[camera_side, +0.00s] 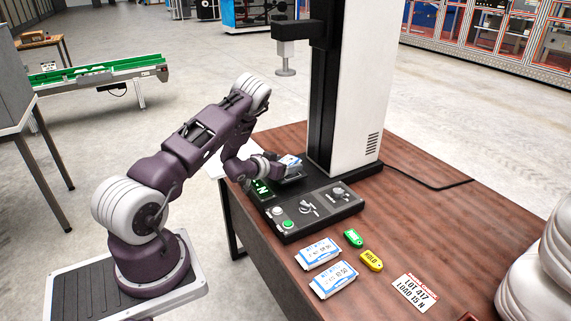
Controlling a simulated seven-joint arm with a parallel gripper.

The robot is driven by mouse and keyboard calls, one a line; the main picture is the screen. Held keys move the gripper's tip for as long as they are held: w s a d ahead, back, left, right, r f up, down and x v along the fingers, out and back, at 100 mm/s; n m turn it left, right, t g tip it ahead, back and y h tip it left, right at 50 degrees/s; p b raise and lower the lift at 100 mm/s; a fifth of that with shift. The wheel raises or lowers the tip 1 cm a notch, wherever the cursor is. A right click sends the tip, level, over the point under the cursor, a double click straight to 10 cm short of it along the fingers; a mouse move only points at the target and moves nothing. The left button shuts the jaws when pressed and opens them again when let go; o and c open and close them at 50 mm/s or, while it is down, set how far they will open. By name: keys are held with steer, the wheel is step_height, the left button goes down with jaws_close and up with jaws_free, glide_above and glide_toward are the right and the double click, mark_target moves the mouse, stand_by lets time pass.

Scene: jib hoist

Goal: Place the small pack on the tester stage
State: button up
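A small white-and-blue pack (290,161) is at the tester stage (293,178), in front of the tester's tall column. It looks tilted, and I cannot tell whether it rests on the stage or is held just above it. My gripper (279,166) is right beside the pack, on its left. The fingers are small and partly hidden by the wrist, so their opening does not show. The tester's round press foot (285,72) hangs well above the pack.
Two larger white-and-blue packs (318,253) (333,280) lie on the brown table (440,235). White sacks (540,275) stand at right. The control panel (310,208) fronts the stage.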

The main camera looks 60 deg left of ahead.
steer(key=shift+s+r, duration=0.2)
steer(key=shift+r, duration=0.05)
steer(key=v, duration=1.1)
steer(key=w+d+r+g, duration=0.1)
steer(key=w+d+r, duration=0.2)
steer(key=r, duration=0.4)
steer(key=w+d+r+g, duration=0.1)
steer(key=w+d+r, duration=0.15)
steer(key=r, duration=0.35)
steer(key=s+d+r+g, duration=0.2)
steer(key=s+d+r, duration=0.2)
steer(key=d+r, duration=0.5)
steer(key=s+d+r+m+g+h, duration=0.3)
steer(key=s+d+m+h, duration=0.1)
steer(key=s+d, duration=1.5)
steer(key=s+h, duration=0.1)
steer(key=s, duration=0.2)
steer(key=shift+s+d, duration=0.2)
steer(key=shift+s, duration=0.05)
